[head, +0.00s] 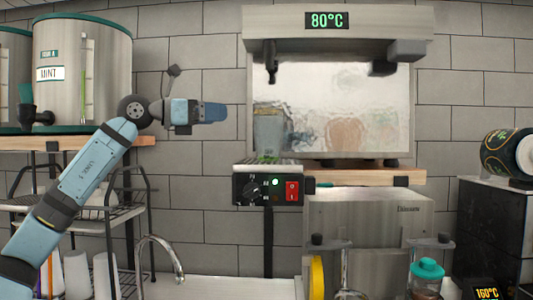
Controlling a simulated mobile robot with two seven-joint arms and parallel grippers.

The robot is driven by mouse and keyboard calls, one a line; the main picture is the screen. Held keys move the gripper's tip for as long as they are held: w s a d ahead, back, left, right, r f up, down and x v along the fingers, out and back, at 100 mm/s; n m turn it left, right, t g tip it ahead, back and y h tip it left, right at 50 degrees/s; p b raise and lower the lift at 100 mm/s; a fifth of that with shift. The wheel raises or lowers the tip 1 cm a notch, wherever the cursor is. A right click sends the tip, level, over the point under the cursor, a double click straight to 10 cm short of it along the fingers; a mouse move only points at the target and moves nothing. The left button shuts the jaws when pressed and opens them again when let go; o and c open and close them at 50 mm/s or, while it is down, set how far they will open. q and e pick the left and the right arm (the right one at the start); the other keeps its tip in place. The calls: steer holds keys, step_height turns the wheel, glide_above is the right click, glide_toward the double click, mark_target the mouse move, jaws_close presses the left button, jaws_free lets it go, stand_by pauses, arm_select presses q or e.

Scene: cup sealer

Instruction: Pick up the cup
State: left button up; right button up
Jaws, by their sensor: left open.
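Several white cups (77,275) stand at the lower left, partly behind my left arm and cut off by the bottom edge of the head view. Which of them is the task's cup I cannot tell. My left gripper (214,112) is up in front of the tiled wall, well above and to the right of the cups. It points right and is open, with nothing seen in it. My right gripper is not in view.
A metal MINT dispenser (105,70) stands on the wooden shelf above. An 80°C machine (330,20) and a teal-lidded jar (427,270) are right.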

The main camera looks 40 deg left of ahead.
mark_target(254, 115)
arm_select(q)
steer(key=p+x, duration=0.7)
steer(key=x, duration=0.1)
steer(key=shift+w+r, duration=0.1)
steer(key=shift+w, duration=0.25)
steer(key=shift+w+d+p, duration=0.1)
steer(key=shift+w+p, duration=0.1)
steer(key=shift+p, duration=0.2)
steer(key=p+x, duration=0.3)
steer(key=x, duration=0.2)
steer(key=shift+r, duration=0.15)
steer(key=shift+s+a, duration=0.1)
steer(key=shift+a, duration=0.1)
steer(key=shift+c, duration=0.7)
steer(key=c, duration=1.2)
